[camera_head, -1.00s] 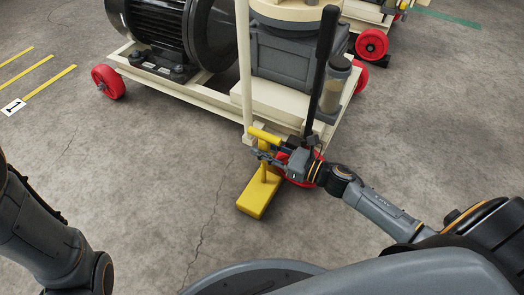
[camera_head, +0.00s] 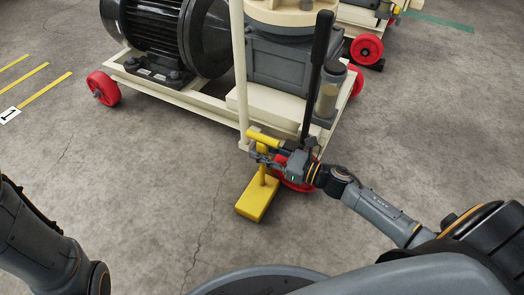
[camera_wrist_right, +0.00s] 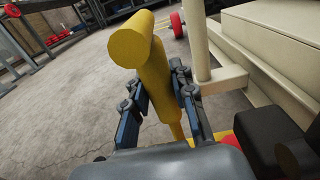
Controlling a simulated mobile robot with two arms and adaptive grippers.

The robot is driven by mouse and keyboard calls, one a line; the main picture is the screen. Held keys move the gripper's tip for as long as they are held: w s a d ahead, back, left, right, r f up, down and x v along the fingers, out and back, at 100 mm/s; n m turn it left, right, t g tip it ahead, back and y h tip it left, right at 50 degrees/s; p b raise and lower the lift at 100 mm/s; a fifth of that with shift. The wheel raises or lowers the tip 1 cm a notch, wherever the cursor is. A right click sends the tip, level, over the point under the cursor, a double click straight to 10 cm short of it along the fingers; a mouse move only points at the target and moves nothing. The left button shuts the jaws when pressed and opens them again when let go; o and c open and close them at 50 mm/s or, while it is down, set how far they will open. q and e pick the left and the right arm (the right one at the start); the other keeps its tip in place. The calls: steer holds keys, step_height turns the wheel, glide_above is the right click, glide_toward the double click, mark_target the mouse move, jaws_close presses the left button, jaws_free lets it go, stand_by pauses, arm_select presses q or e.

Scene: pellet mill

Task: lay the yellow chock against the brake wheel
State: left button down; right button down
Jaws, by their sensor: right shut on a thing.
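The yellow chock (camera_head: 257,203) is a block with an upright stem and a round crossbar handle; its block is on or just above the floor, I cannot tell which. My right gripper (camera_head: 264,158) is shut on the stem below the crossbar. A red wheel (camera_head: 297,185) at the machine's near corner, apparently the brake wheel, is mostly hidden behind my right gripper and wrist. The block lies just left of it; whether they touch is unclear. My left gripper is out of view.
The cream machine frame (camera_head: 190,98) stands just behind the chock, with a cream post (camera_head: 239,75) and a black lever (camera_head: 318,70) rising near my gripper. Another red wheel (camera_head: 103,88) is at the frame's left end. The floor left and in front is clear.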

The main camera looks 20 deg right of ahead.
steer(key=shift+d+r, duration=0.1)
steer(key=shift+r, duration=0.05)
steer(key=shift+s+d, duration=0.2)
steer(key=shift+s, duration=0.1)
stand_by(0.4)
steer(key=shift+f+b, duration=0.2)
steer(key=shift+b, duration=0.1)
stand_by(0.4)
steer(key=c, duration=1)
jaws_free()
steer(key=shift+o, duration=0.5)
steer(key=shift+s+f, duration=0.1)
steer(key=shift+f, duration=0.2)
steer(key=o, duration=0.9)
steer(key=shift+r, duration=0.1)
